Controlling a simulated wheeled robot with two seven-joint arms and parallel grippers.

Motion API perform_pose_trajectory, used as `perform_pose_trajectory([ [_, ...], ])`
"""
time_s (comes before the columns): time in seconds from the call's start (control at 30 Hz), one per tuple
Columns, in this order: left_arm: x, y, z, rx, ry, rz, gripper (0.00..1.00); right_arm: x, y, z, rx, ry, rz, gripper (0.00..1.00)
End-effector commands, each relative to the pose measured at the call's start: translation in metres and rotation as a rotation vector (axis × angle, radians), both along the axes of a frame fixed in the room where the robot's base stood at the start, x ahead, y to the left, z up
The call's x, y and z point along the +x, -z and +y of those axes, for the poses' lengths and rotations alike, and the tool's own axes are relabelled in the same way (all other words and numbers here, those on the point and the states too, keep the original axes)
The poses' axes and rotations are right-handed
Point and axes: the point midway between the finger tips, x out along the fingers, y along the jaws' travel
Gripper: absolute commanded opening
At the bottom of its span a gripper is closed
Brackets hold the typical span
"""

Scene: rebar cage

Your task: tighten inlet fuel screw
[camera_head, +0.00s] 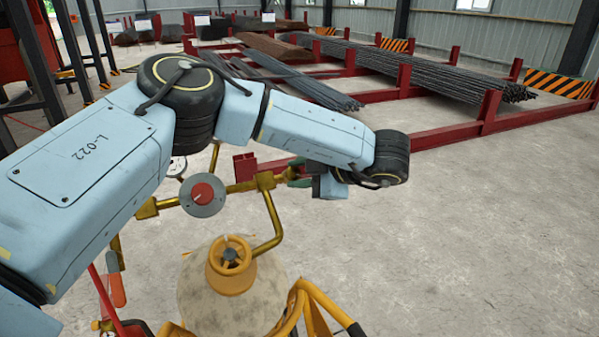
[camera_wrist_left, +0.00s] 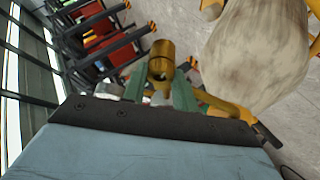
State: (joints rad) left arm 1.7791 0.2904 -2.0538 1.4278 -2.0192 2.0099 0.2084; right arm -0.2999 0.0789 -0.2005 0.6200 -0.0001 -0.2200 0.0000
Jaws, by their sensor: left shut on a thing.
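A brass pipe assembly (camera_head: 272,215) rises above a pale round tank (camera_head: 205,295) with a yellow collar (camera_head: 230,265). The tank also shows in the left wrist view (camera_wrist_left: 258,50). My left gripper (camera_head: 292,175) reaches the right end of the assembly from the right, with its fingers partly hidden by my wrist. In the left wrist view, its green fingers (camera_wrist_left: 159,92) are shut on a brass fitting, whose cylindrical body (camera_wrist_left: 161,62) shows beyond the tips. This appears to be the inlet fuel screw. My right gripper is in neither view.
A yellow tubular frame (camera_head: 310,295) stands beside the tank. Red racks with rebar bundles (camera_head: 420,72) are behind. The floor at right is clear.

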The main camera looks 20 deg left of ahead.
Motion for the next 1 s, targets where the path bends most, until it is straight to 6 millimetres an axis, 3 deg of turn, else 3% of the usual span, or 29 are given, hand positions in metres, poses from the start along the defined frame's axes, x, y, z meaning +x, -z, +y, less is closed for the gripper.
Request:
perform_pose_trajectory([
  [0.53,0.0001,-0.0007,-0.0006,0.011,0.016,0.012,0.06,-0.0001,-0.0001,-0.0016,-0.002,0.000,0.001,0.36],
  [0.57,0.0000,-0.0006,-0.0006,0.011,0.016,0.012,0.32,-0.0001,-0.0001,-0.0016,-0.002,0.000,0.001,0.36],
  [0.6,0.0001,-0.0006,-0.0005,0.011,0.016,0.012,0.38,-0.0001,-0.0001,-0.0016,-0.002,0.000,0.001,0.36],
  [1.0,-0.0009,-0.0049,-0.0088,0.011,0.018,0.008,0.38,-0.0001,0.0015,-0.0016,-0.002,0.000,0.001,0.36],
])
